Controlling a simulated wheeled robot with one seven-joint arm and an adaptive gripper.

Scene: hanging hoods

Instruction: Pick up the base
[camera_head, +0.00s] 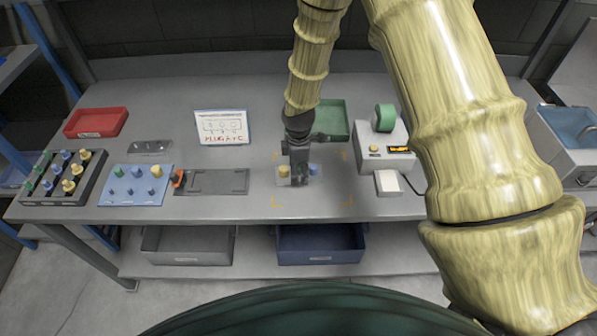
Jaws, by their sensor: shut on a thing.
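The base (283,181) is a small light piece in the middle of the bench, inside yellow corner marks. A yellow plug (284,170) stands at its left and a blue plug (313,169) at its right. My gripper (299,178) points down between the two plugs and is shut on the base. The gripper hides the middle of the base. I cannot tell whether the base touches the bench top.
A black rack (62,196) of plugs, a blue board (130,198) with plugs and a dark grey plate (213,191) lie left. A red tray (97,122), green tray (333,132) and sign (222,143) stand behind. A device (366,140) with a green roll stands right.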

